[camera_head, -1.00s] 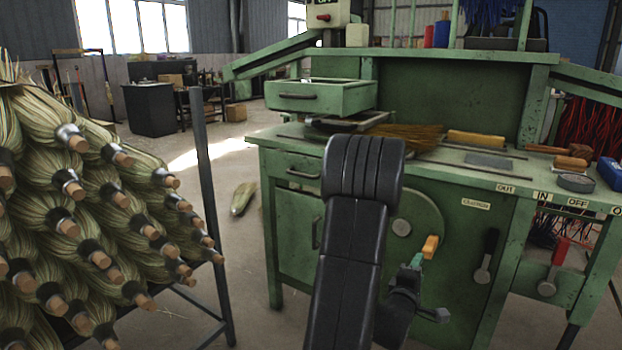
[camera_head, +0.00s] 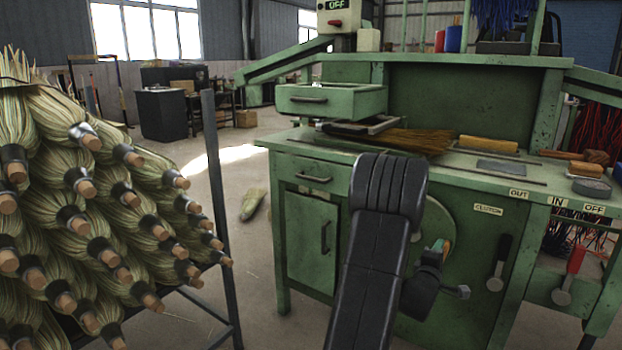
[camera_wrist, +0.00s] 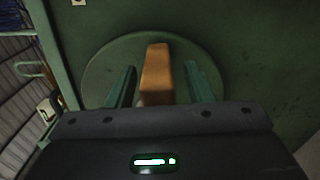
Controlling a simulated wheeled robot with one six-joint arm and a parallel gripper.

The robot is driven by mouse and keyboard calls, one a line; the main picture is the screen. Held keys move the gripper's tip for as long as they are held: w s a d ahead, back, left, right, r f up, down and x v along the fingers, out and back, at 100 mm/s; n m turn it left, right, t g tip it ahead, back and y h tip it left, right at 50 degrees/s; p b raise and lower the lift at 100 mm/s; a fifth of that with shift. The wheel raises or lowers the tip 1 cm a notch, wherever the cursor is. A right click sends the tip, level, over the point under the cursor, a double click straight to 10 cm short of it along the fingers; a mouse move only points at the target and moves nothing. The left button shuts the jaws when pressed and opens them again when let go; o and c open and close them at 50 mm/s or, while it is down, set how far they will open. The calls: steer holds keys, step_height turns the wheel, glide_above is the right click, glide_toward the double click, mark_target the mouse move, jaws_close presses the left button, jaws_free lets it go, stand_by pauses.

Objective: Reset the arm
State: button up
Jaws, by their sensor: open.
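My gripper (camera_head: 437,250) is in front of the green machine's (camera_head: 330,168) front panel, at the round wheel (camera_head: 436,215). In the wrist view, its two green fingers (camera_wrist: 162,88) stand apart. An orange-brown handle (camera_wrist: 156,72) on the round disc (camera_wrist: 100,75) lies between them, with a visible gap on the right side. The gap on the left is narrower. In the head view only a small part of the handle (camera_head: 447,250) shows beside a finger. My black arm reaches up from the bottom of the head view and hides part of the panel.
A rack of straw broom bundles (camera_head: 90,200) stands at the left, with a dark post (camera_head: 219,200) at its edge. Loose straw (camera_head: 405,140) lies on the machine's top. Clutch (camera_head: 500,262) and red-handled (camera_head: 572,272) levers are right of my gripper. A straw bundle (camera_head: 252,203) lies on the floor.

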steer(key=shift+a, duration=0.1)
steer(key=p+v, duration=0.2)
steer(key=v, duration=1.1)
steer(key=b+x, duration=0.2)
steer(key=x, duration=1.1)
steer(key=shift+w+d, duration=0.1)
steer(key=shift+d, duration=0.1)
steer(key=shift+a+f+m, duration=0.2)
steer(key=shift+f+m, duration=0.45)
steer(key=shift+m, duration=0.05)
